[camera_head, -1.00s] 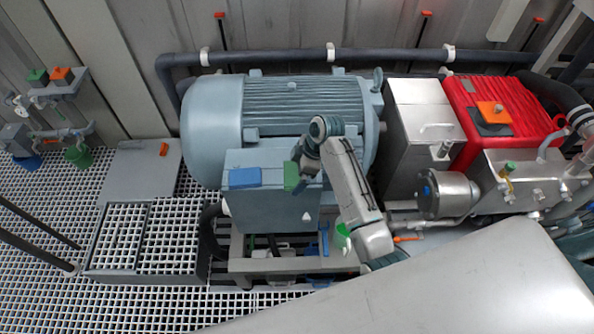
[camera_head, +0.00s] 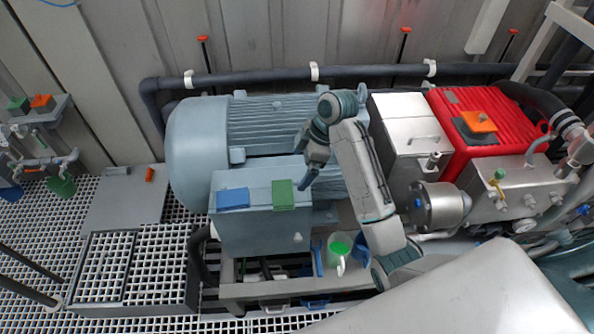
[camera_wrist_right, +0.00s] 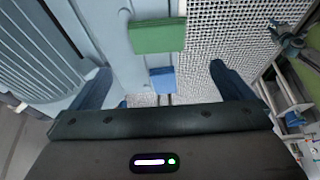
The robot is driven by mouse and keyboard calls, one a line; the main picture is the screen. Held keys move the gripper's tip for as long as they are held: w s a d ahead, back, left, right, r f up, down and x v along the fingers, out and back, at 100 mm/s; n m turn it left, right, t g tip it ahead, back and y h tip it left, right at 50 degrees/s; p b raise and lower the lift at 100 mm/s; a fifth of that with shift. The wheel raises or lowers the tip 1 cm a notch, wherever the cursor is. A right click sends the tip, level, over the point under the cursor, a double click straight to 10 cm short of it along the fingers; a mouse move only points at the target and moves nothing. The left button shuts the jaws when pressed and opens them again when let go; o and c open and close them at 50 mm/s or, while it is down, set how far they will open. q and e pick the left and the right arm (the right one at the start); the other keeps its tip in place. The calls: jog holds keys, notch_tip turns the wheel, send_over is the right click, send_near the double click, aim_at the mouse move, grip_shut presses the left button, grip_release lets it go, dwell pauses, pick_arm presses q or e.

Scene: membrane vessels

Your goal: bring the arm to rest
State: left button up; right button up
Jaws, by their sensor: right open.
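My right arm reaches up from the lower right in the head view. Its gripper (camera_head: 306,180) points down, just right of the green block and in front of the big motor. In the right wrist view the same gripper (camera_wrist_right: 165,88) has its fingers wide apart with nothing between them. The green block (camera_head: 284,195) lies on top of the blue-grey box (camera_head: 262,232); it also shows beyond the fingers in the wrist view (camera_wrist_right: 157,36). A blue block (camera_head: 233,199) lies left of it on the same box. My left gripper is not in view.
The large motor (camera_head: 195,150) stands behind the box. A steel cabinet (camera_head: 408,130) and a red machine (camera_head: 480,125) stand to the right. Open grating (camera_head: 160,265) lies to the left.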

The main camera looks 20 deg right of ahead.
dwell(0.5)
jog(key=s+d+f+m+t+h, duration=0.1)
jog(key=s+d+f+m+h, duration=0.45)
jog(key=s, duration=0.95)
jog(key=s+f+m+t, duration=0.2)
jog(key=s+m, duration=0.6)
jog(key=s, duration=0.6)
notch_tip(320, 180, down, 31)
jog(key=d+g+b, duration=0.2)
jog(key=d+b, duration=0.1)
jog(key=s+f+b, duration=0.1)
jog(key=s+f, duration=0.8)
jog(key=f, duration=0.3)
jog(key=s+d+f+g+b, duration=0.1)
jog(key=s+f+b, duration=0.1)
jog(key=s+f, duration=0.6)
notch_tip(320, 180, down, 4)
jog(key=shift+s+f+m, duration=0.1)
jog(key=shift+s+m, duration=0.3)
jog(key=shift+m, duration=0.05)
